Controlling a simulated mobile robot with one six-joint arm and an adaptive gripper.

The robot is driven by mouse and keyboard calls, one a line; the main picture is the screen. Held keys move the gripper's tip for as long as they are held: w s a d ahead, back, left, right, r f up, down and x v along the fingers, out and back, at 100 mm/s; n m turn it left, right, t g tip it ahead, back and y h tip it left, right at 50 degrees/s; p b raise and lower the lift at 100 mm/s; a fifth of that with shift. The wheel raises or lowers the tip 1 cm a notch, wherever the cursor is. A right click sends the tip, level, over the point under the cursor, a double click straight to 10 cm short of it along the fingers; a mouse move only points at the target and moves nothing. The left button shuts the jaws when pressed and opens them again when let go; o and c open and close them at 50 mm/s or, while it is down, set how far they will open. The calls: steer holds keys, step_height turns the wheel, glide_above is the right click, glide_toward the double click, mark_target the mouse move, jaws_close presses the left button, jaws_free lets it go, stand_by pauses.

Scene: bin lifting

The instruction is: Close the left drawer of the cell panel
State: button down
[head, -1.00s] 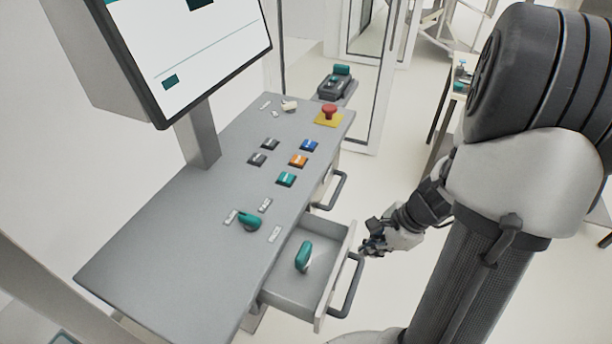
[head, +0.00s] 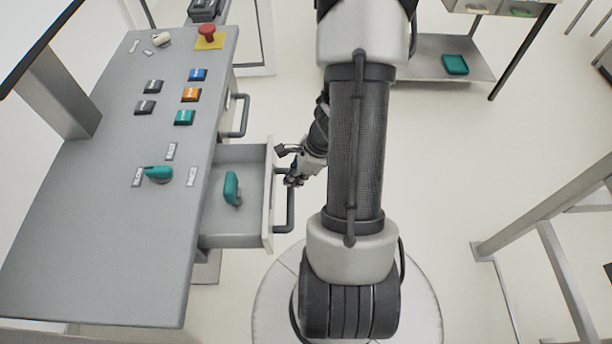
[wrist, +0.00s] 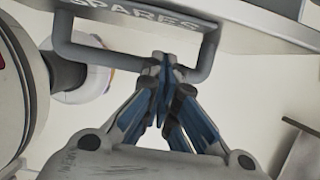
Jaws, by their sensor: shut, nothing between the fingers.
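The left drawer (head: 268,215) of the cell panel (head: 95,235) stands pulled out, with a teal object (head: 232,187) lying inside. Its dark U-shaped handle (head: 289,205) is on the front face. In the wrist view the drawer front (wrist: 235,32) carries the label SPARES, and the handle (wrist: 85,58) crosses the upper part. My gripper (head: 290,179) is just outside the drawer front, by the far end of the handle. In the wrist view my gripper (wrist: 166,68) is shut and empty, its tips overlapping the handle bar. I cannot tell whether they touch it.
A second drawer handle (head: 238,115) sits farther back, its drawer apparently closed. The panel top has several buttons, a teal knob (head: 158,173) and a red emergency stop (head: 207,32). A shelf with a teal tray (head: 455,65) stands at back right.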

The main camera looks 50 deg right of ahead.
steer(key=shift+w+a, duration=0.65)
steer(key=shift+w, duration=0.05)
steer(key=w+a, duration=0.3)
steer(key=w, duration=0.1)
steer(key=w+a, duration=0.7)
steer(key=w, duration=0.1)
steer(key=shift+w+a+r, duration=0.1)
steer(key=shift+w+a, duration=0.2)
steer(key=shift+a, duration=0.1)
